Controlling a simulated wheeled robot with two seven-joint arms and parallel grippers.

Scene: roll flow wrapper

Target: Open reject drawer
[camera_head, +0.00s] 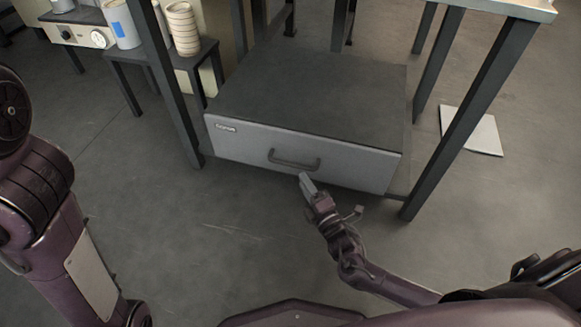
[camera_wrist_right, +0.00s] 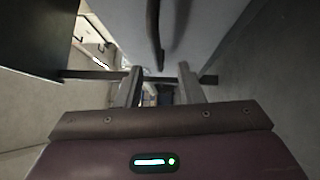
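The reject drawer (camera_head: 240,141) is a grey-fronted box with a dark top under the table frame. Its front looks closed and has a small label at the upper left. A dark bar handle (camera_head: 294,162) sits at the middle of the front. My right gripper (camera_head: 306,182) is just below and in front of the handle, apart from it as far as I can see. In the right wrist view its two fingers (camera_wrist_right: 160,88) stand apart with nothing between them, and the handle (camera_wrist_right: 154,35) runs above the fingertips. My left gripper is out of view; only my left arm shows.
Table legs (camera_head: 468,105) stand on both sides of the drawer. A small side table (camera_head: 205,50) at the upper left holds a stack of cream rings (camera_head: 182,28) and a canister (camera_head: 121,24). A white sheet (camera_head: 472,130) lies on the floor at right. The floor before the drawer is clear.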

